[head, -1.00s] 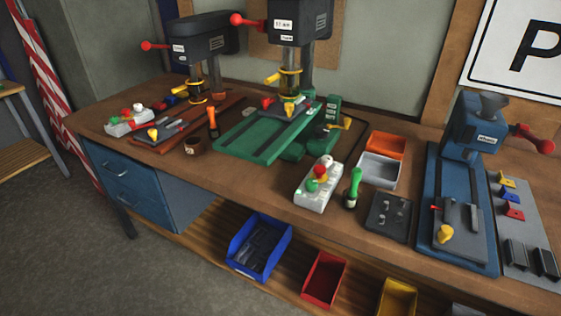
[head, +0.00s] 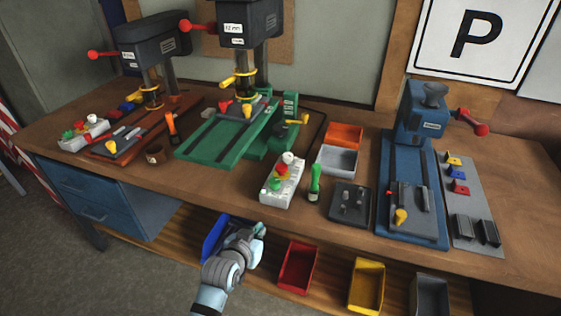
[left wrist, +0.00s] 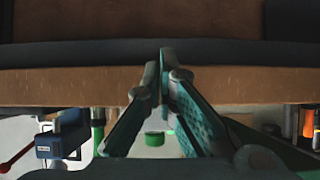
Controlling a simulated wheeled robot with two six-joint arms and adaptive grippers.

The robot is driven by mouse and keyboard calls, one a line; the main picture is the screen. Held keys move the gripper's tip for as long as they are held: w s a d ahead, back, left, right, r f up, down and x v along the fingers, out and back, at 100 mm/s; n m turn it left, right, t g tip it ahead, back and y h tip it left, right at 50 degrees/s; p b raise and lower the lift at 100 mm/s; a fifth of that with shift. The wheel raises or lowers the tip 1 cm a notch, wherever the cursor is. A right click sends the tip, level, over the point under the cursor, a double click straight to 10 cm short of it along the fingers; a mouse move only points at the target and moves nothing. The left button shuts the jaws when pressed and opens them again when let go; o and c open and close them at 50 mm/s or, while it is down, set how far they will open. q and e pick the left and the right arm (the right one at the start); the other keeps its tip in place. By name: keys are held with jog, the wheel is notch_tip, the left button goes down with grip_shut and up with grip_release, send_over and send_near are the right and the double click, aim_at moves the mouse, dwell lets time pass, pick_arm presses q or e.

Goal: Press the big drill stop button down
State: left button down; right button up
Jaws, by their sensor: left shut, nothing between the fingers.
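The big drill (head: 247,45) has a dark head, a red-knobbed lever and a green base (head: 222,135) on the bench. In front of it lies a pale control box (head: 270,194) with a red button (head: 280,170), a green button (head: 274,184) and a white knob (head: 288,157). Which one is the stop button is not labelled; the red one stands raised. My left gripper (head: 260,230) is in front of the bench edge, below the control box and apart from it. Its fingers (left wrist: 164,58) are shut and empty in the left wrist view. My right gripper is not in view.
A smaller drill (head: 150,45) with its own control box (head: 83,134) stands at the left. Blue (head: 212,238), red (head: 298,268) and yellow (head: 367,285) bins sit on the lower shelf.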

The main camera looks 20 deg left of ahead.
pick_arm(q)
jog(key=w+r+t, duration=0.2)
jog(key=r, duration=0.7)
jog(key=w+d+r+t, duration=0.1)
jog(key=w+r+t, duration=0.1)
jog(key=r, duration=0.8)
jog(key=shift+w+d+r+h+p, duration=0.15)
jog(key=shift+w+d+h+p, duration=0.1)
jog(key=shift+w+h+p, duration=0.1)
jog(key=b, duration=0.2)
send_over(280, 164)
jog(key=f+v, duration=0.1)
jog(key=v, duration=0.2)
jog(key=d+f, duration=0.1)
jog(key=f, duration=0.1)
notch_tip(280, 164, down, 3)
jog(key=shift+s+d+r, duration=0.1)
jog(key=shift+s+r, duration=0.05)
jog(key=shift+r, duration=0.05)
jog(key=shift+f, duration=0.45)
jog(key=shift+f, duration=0.15)
